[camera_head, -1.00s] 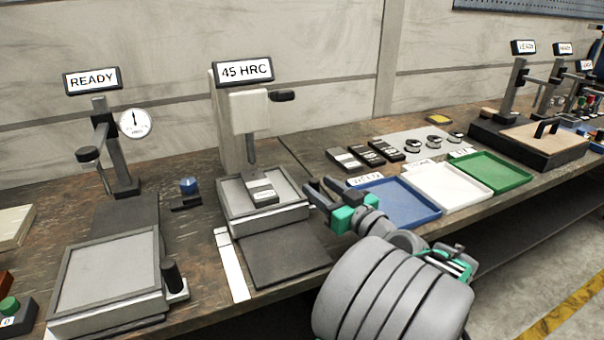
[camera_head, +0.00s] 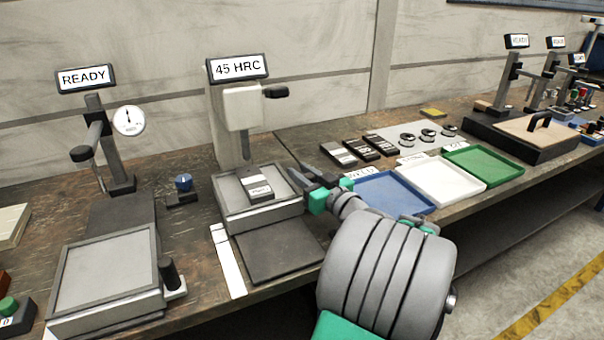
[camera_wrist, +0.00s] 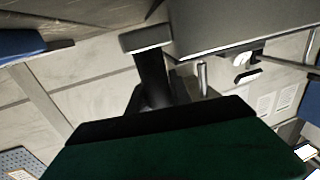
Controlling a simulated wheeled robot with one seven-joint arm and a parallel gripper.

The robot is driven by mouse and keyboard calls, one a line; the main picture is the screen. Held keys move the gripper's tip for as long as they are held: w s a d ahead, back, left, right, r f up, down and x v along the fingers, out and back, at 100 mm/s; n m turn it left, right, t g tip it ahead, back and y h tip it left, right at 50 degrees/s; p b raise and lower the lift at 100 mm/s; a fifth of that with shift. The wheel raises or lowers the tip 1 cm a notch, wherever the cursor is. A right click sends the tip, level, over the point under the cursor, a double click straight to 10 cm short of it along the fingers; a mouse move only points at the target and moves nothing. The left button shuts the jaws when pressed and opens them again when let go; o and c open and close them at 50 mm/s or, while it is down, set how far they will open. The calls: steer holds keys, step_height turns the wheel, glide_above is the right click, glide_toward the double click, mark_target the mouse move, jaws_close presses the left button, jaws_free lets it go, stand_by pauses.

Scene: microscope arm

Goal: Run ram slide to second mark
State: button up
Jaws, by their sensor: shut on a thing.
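The hardness tester with the 45 HRC sign (camera_head: 237,68) has a pale head (camera_head: 243,107) with a dark side handle (camera_head: 276,92). A thin ram (camera_head: 246,147) hangs from the head above a labelled block (camera_head: 257,188). The block lies in a grey tray (camera_head: 230,207). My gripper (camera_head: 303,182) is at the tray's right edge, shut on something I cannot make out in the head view. In the wrist view, a dark post (camera_wrist: 153,80) with a grey end rises beyond a large dark green shape. No slide marks are readable.
A READY press (camera_head: 97,140) with a lever and dial stands left. A dark mat (camera_head: 275,255) and white strip (camera_head: 229,262) lie in front of the tester. Blue (camera_head: 415,203), white (camera_head: 476,188) and green (camera_head: 518,173) trays lie to the right.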

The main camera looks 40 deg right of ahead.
jaws_close()
stand_by(0.8)
steer(key=w, duration=0.2)
steer(key=w+d+b, duration=0.1)
steer(key=w, duration=0.1)
steer(key=shift+w+d+r, duration=0.15)
steer(key=shift+w+d, duration=0.05)
steer(key=shift+w, duration=0.05)
steer(key=o, duration=0.7)
jaws_free()
steer(key=shift+w, duration=0.15)
